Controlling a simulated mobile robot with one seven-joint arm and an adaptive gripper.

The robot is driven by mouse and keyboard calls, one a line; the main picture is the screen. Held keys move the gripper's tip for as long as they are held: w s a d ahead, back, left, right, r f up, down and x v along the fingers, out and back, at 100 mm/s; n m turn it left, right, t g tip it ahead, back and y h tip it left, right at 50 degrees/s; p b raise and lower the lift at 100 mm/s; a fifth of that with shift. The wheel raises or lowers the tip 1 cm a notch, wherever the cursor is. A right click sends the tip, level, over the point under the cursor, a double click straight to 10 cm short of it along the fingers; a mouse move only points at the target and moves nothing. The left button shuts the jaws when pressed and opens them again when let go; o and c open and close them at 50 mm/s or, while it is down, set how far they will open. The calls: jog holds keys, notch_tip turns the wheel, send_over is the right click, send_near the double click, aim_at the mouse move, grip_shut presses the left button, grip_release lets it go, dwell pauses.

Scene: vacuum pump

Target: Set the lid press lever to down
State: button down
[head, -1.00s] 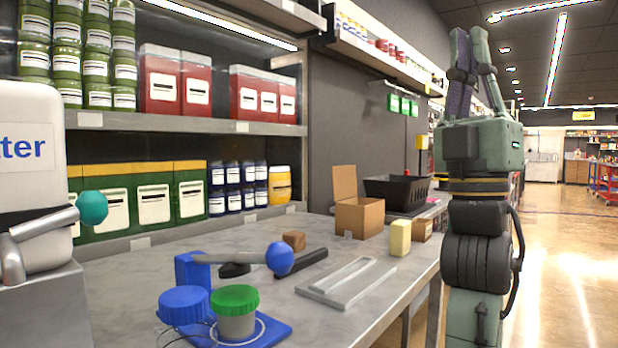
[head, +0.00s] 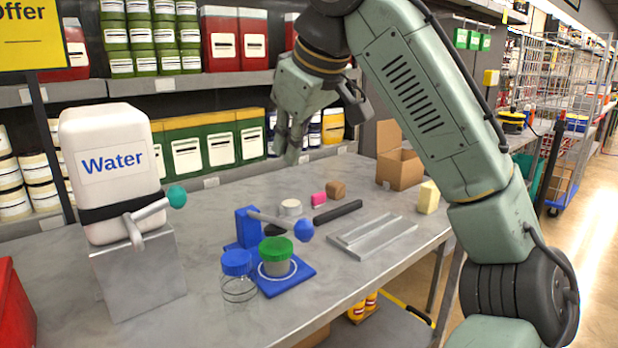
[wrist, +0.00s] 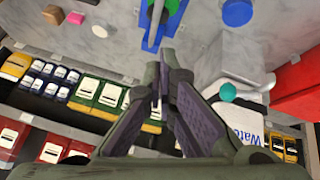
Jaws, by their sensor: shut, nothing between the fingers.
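The lid press has a blue post (head: 247,227) on a blue base (head: 300,280). Its grey lever (head: 275,219) sticks out to the right, close to level, with a blue ball knob (head: 302,230) at its end. A jar with a green lid (head: 276,249) stands on the base beside the lever. My gripper (head: 286,158) is above and behind the press, pointing down, shut and empty, apart from the lever. In the wrist view my gripper (wrist: 162,55) points toward the blue press (wrist: 155,22); the knob is not clear there.
A blue-lidded clear jar (head: 238,265) stands left of the base. A white water tank (head: 112,170) with a teal-knobbed tap (head: 176,196) is at left. A grey tray (head: 372,238), black bar (head: 338,212), pink block (head: 319,199) and cardboard box (head: 399,165) are to the right. Stocked shelves rise behind.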

jog(key=p, duration=0.1)
send_near(280, 224)
jog(key=w+a+r, duration=0.1)
jog(key=w+a, duration=0.1)
jog(key=shift+s+d+f+p, duration=0.3)
jog(key=shift+d+f, duration=0.15)
jog(key=shift+f, duration=0.35)
jog(key=shift+s+d+f+p, duration=0.2)
jog(key=shift+d+f, duration=0.25)
jog(key=shift+f, duration=0.3)
